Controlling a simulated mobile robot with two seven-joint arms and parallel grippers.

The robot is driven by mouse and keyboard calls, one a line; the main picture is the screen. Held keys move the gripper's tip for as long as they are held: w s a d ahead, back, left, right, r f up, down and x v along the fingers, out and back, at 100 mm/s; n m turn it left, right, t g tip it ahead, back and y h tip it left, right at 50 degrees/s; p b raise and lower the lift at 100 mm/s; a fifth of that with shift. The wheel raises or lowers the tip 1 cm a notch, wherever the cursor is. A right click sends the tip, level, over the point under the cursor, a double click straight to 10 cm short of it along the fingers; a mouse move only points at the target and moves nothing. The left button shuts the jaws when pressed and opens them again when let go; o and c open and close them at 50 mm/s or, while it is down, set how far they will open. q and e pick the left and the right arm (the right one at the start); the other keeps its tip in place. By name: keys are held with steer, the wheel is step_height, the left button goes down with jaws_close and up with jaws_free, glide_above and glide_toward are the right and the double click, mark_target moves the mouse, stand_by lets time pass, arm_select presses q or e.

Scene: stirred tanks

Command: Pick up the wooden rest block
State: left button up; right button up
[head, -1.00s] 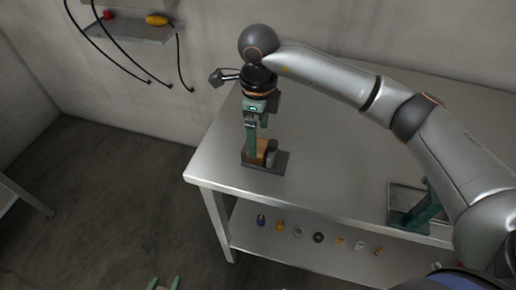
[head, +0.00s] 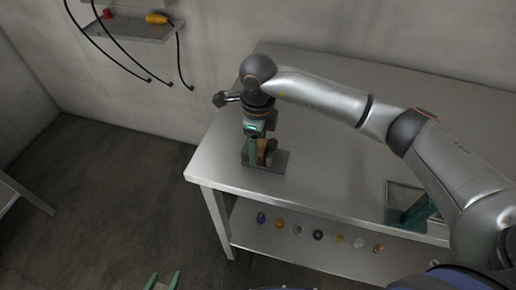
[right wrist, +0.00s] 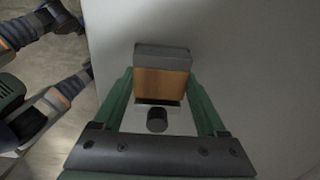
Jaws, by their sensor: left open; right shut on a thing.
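The wooden rest block (head: 262,150) is small and orange-brown, and it stands at the dark grey base plate (head: 277,166) near the left end of the metal table. In the right wrist view, the block (right wrist: 161,84) shows a wooden face and a grey part along its far side. My right gripper (head: 257,157) points down, with its green fingers shut on the block from either side. A dark round post (right wrist: 157,121) stands close to the block in that view. My left gripper (head: 163,283) is open and empty at the bottom edge of the head view, low and away from the table.
The metal table (head: 325,145) is mostly bare to the right of the block. A lower shelf (head: 300,256) carries several small coloured items. A wall shelf (head: 130,28) with hanging cables is at the upper left.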

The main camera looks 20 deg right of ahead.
steer(key=c, duration=0.6)
steer(key=shift+r, duration=0.1)
